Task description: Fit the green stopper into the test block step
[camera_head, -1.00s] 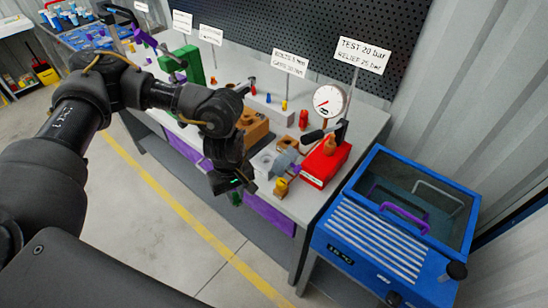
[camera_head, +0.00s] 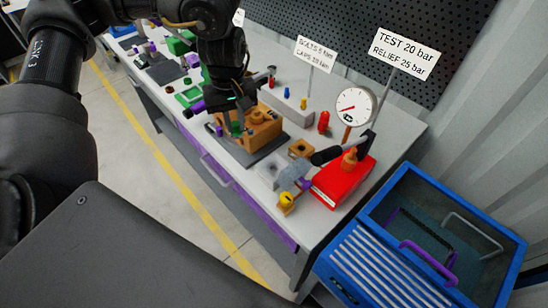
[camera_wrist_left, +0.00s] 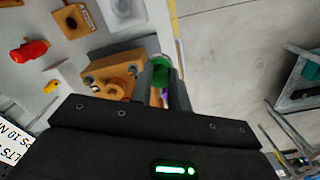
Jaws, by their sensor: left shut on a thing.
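My left gripper (camera_head: 235,128) points down at the near left side of the orange-brown block (camera_head: 265,131), which sits on a dark plate on the bench. In the left wrist view, the gripper (camera_wrist_left: 162,80) is shut on the green stopper (camera_wrist_left: 160,62). The stopper is mostly hidden by the fingers and lies at the block's edge in that view. The block (camera_wrist_left: 112,72) has round fittings on top. I cannot tell whether the stopper touches the block or a step in it. My right gripper is out of view.
A red pump (camera_head: 343,182) with a gauge (camera_head: 355,106) stands to the right. A small orange block (camera_head: 300,149), a yellow-knobbed part (camera_head: 287,200) and a grey rail with pegs (camera_head: 285,105) are near. A blue box (camera_head: 420,240) is beyond the bench end.

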